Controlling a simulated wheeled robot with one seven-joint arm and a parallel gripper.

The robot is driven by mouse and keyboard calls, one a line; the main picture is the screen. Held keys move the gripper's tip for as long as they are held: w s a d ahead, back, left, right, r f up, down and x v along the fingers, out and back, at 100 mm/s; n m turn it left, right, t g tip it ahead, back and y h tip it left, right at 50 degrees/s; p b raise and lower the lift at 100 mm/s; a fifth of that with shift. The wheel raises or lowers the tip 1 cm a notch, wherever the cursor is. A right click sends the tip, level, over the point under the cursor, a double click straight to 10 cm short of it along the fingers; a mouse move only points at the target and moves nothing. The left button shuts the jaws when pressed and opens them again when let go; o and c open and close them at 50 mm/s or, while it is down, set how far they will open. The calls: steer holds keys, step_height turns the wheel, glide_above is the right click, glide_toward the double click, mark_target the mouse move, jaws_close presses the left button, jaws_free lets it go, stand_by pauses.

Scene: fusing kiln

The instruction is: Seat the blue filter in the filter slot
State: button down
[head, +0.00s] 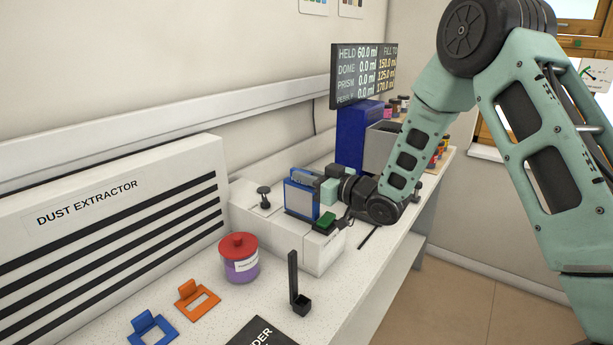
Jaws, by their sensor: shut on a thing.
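The blue filter (301,199), a blue frame around a pale grey panel, stands upright at the top of a white housing (262,228) on the bench. My gripper (315,185) reaches in from the right and is shut on the filter near its upper right side. The filter's lower edge meets the housing top in the picture. The filter slot is hidden behind or under the filter, so I cannot tell how deep the filter sits or whether it is in the slot.
A black knob (264,194) and a green block (324,220) are on the housing. A red-lidded jar (239,259), a black post holder (299,290), an orange bracket (196,299) and a blue bracket (152,329) stand in front. The dust extractor (110,235) is at left.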

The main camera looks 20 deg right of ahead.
mark_target(306, 201)
steer(key=shift+f+b, duration=3.35)
steer(key=shift+f, duration=0.4)
steer(key=shift+r, duration=0.2)
steer(key=shift+r+p, duration=2)
steer(key=shift+r, duration=1.4)
steer(key=shift+b, duration=0.6)
